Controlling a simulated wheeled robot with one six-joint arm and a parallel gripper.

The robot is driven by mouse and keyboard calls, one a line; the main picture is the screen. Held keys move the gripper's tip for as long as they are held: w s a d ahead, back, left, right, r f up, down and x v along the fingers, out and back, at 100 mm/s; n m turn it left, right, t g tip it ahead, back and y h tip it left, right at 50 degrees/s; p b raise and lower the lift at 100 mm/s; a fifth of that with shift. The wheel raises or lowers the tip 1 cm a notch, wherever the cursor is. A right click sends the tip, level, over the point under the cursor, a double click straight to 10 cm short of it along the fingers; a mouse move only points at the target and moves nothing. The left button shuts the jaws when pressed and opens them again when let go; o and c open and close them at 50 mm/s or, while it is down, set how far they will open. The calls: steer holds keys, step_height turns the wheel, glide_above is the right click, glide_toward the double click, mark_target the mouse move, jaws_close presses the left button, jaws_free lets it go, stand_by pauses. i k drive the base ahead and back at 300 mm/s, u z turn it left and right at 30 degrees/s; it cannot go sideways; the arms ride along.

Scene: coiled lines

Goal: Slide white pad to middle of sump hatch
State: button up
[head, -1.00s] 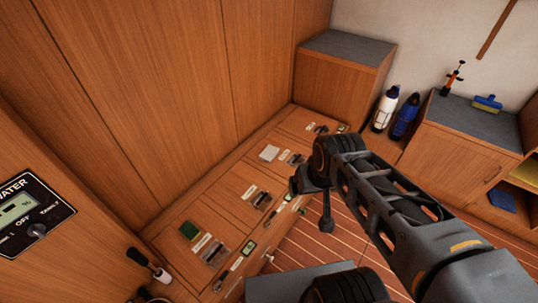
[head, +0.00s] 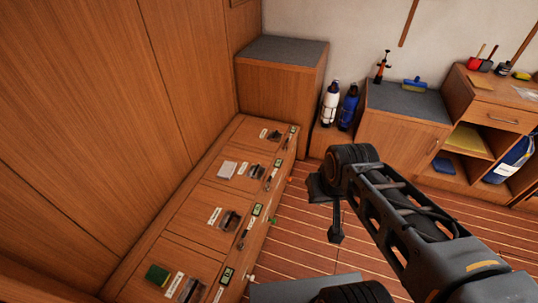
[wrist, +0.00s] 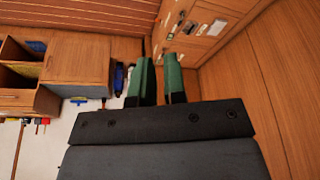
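The white pad (head: 227,169) lies flat on the wooden bench top in the head view, on a hatch lid in the further part of the row. Several hatch lids (head: 203,213) run along the bench, each with a small label and a dark latch. The labels are too small to read, so I cannot tell which is the sump hatch. My gripper (wrist: 161,78) shows two green fingers in the wrist view, apart with nothing between them. It is away from the pad, and the arm is held to the right of the bench.
A green pad (head: 157,275) lies on the nearest lid. A grey-topped cabinet (head: 280,87) stands at the bench's far end. A white bottle (head: 330,104) and a blue bottle (head: 348,108) stand beside it. The striped floor (head: 300,235) right of the bench looks clear.

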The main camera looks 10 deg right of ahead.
mark_target(226, 171)
steer(key=z, duration=1)
steer(key=i, duration=3.2)
steer(key=u, duration=3.6)
steer(key=i, duration=0.45)
steer(key=z, duration=0.1)
